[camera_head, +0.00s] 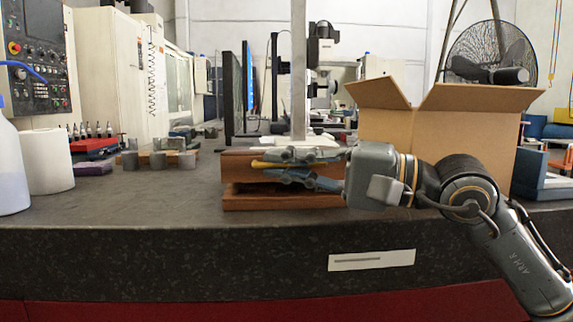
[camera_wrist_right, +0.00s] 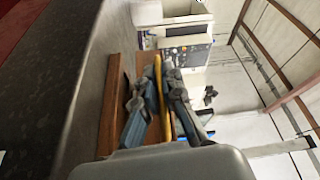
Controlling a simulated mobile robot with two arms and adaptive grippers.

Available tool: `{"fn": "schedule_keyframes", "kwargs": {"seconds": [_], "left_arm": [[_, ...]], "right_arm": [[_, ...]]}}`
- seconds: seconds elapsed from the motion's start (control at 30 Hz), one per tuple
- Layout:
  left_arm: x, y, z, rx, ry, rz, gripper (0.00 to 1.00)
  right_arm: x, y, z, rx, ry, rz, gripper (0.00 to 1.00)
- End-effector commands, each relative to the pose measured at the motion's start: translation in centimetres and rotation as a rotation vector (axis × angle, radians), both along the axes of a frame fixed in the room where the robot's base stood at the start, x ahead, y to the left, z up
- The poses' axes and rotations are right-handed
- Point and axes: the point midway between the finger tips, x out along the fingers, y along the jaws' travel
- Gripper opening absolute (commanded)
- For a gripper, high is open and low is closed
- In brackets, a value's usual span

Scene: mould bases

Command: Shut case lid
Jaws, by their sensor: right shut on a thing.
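A reddish-brown wooden case (camera_head: 245,202) sits on the dark countertop near its front edge. Its lid (camera_head: 235,168) is the upper brown panel, with a dark gap between it and the lower part, so it stands partly open. A yellow strip (camera_head: 261,165) runs along the front of the lid. My right gripper (camera_head: 275,165) reaches in from the right, its fingers closed above and below this strip. In the right wrist view the yellow strip (camera_wrist_right: 159,85) passes between the fingers (camera_wrist_right: 160,85). The gripper hides the case's right part. My left gripper is not in view.
An open cardboard box (camera_head: 470,135) stands behind my right arm. A grey metal stand (camera_head: 299,80) rises behind the case. A white cylinder (camera_head: 46,160) and a bottle (camera_head: 10,165) stand at the far left.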

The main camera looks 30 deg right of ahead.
Motion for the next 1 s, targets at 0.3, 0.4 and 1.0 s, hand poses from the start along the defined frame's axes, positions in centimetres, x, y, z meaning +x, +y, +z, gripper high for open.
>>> {"fn": "schedule_keyframes", "kwargs": {"seconds": [0.3, 0.4, 1.0], "left_arm": [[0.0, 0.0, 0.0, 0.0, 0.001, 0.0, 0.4], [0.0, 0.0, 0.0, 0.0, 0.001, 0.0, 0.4], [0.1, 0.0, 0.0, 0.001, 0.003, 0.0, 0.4]], "right_arm": [[0.1, -0.1, 0.0, 0.001, 0.0, -0.002, 0.18], [0.0, 0.0, 0.0, 0.001, 0.001, -0.001, 0.18], [-1.9, -1.9, -0.3, 0.002, 0.003, -0.001, 0.18]]}}
